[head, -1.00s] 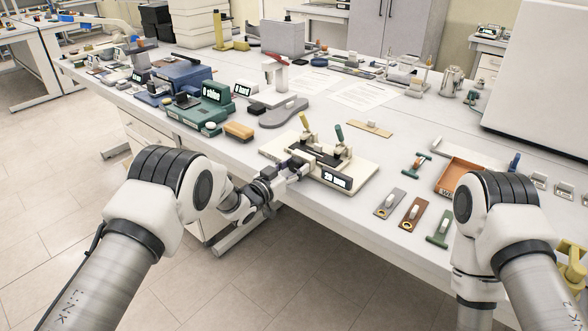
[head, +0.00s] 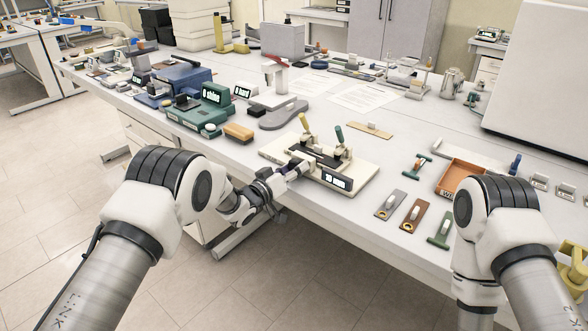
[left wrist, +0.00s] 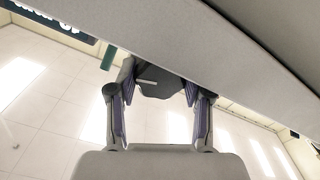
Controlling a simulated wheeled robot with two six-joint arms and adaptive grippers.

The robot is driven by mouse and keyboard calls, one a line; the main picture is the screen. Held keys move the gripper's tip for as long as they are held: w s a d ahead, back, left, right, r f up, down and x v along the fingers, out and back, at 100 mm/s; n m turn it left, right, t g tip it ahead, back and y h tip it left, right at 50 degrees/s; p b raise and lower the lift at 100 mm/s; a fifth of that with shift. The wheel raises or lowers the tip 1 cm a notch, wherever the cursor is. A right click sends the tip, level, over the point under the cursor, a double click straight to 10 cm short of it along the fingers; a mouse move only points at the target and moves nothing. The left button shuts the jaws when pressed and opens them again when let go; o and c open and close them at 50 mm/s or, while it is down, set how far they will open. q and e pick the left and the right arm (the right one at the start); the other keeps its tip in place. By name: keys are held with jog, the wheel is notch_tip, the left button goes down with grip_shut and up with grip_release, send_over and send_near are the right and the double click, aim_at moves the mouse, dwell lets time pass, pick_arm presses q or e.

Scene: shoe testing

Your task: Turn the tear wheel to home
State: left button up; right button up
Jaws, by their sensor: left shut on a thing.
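My left gripper (head: 301,168) is at the tester's front face, left of the display. In the left wrist view it is shut on a dark grey wheel (left wrist: 160,82), with one finger on each side. The wheel is mostly hidden in the head view. My right gripper is out of view.
Grey (head: 390,203), brown (head: 411,213) and green (head: 439,228) pieces lie right of the tester, near an orange tray (head: 462,177).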

pick_arm(q)
jog(key=shift+r, duration=0.15)
jog(key=o, duration=1.2)
jog(key=shift+c, duration=0.2)
jog(key=v, duration=1.2)
jog(key=shift+c, duration=0.3)
